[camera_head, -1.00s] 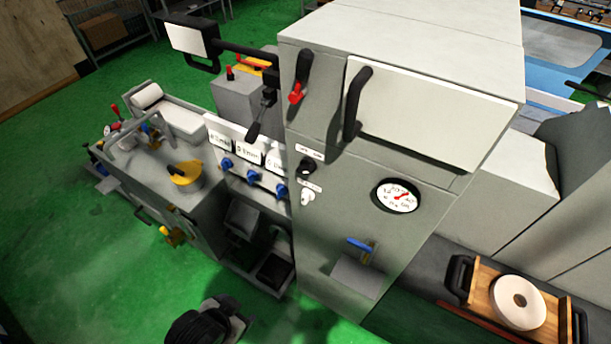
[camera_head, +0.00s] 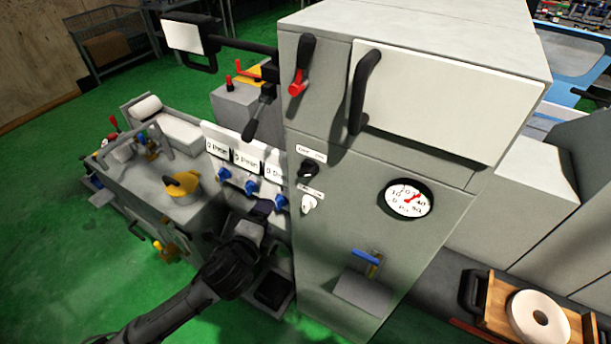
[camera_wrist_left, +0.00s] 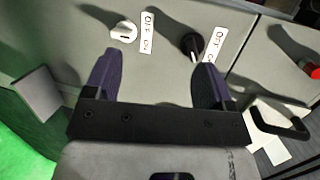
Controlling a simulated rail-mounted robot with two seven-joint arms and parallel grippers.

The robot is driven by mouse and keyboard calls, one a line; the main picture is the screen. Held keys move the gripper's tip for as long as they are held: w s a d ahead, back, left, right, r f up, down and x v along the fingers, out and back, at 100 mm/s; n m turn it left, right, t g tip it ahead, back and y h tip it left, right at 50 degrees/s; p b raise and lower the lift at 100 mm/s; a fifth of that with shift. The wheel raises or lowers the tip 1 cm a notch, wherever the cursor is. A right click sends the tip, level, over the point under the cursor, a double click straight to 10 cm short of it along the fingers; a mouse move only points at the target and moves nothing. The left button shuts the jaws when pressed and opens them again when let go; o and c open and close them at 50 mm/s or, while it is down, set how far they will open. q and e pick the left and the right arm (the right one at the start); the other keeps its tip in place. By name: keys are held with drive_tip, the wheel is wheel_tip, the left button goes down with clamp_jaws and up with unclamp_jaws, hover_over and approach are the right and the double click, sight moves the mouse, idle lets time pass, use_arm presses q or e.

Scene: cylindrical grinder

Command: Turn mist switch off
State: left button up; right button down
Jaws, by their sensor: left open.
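Two rotary switches sit one above the other on the grey cabinet front: a black knob (camera_head: 308,169) above and a white knob (camera_head: 309,204) below, each with a white label. In the left wrist view the white knob (camera_wrist_left: 123,33) and black knob (camera_wrist_left: 193,46) have labels reading OFF and ON. I cannot tell which one is the mist switch. My left gripper (camera_head: 262,207) is open and empty, left of the white knob in the head view. In the left wrist view its fingers (camera_wrist_left: 157,62) are spread, with both knobs near or beyond the tips. My right gripper is not in view.
Blue valves (camera_head: 251,187) under white label plates stand left of the cabinet, close to my gripper. A pressure gauge (camera_head: 407,199) and a blue-handled tap (camera_head: 366,259) are on the cabinet front. A red-tipped lever (camera_head: 298,85) is above. A wooden tray (camera_head: 497,312) holds a white wheel.

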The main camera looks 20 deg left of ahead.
sight(306, 176)
use_arm(q)
drive_tip(key=w+d+r+m+h, duration=0.1)
drive_tip(key=w+m, duration=0.3)
drive_tip(key=w+d+r+m+t+h+p, duration=0.1)
drive_tip(key=w+d+m, duration=0.1)
drive_tip(key=w+m, duration=0.3)
drive_tip(key=w+d+r+m+t+h+p, duration=0.1)
drive_tip(key=w+d+m, duration=0.1)
drive_tip(key=w+m, duration=0.2)
drive_tip(key=shift+w+d+h, duration=0.15)
drive_tip(key=shift+w+h, duration=0.25)
drive_tip(key=shift+w, duration=0.2)
drive_tip(key=c, duration=0.9)
